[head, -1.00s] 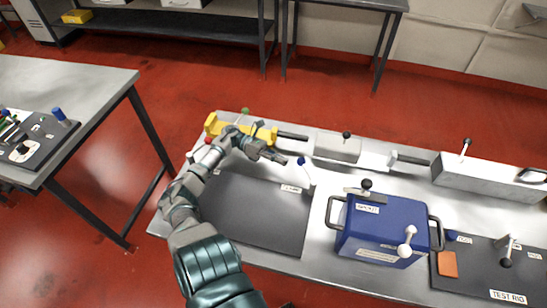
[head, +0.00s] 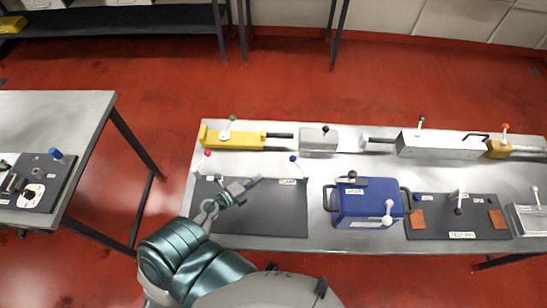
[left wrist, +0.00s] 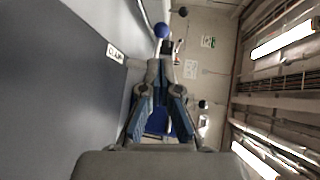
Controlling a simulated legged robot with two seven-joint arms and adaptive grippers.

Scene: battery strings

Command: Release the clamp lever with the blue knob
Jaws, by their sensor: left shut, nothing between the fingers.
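A lever with a blue knob (head: 293,158) rises at the back right corner of the dark mat (head: 262,214). A white label (head: 288,181) lies beside its foot. The lever leans to the left in the head view. My left gripper (head: 257,181) is shut and empty above the mat, left of the knob and apart from it. In the left wrist view the blue knob (left wrist: 161,30) stands beyond the fingers (left wrist: 158,120), with the label (left wrist: 115,52) to its left. My right gripper is not in view.
A red-knobbed lever (head: 207,153) stands at the mat's back left. Behind are a yellow fixture (head: 228,138) and a grey block (head: 319,143). A blue box (head: 367,208) with handles stands to the right. Another blue knob (head: 55,153) is on the left table.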

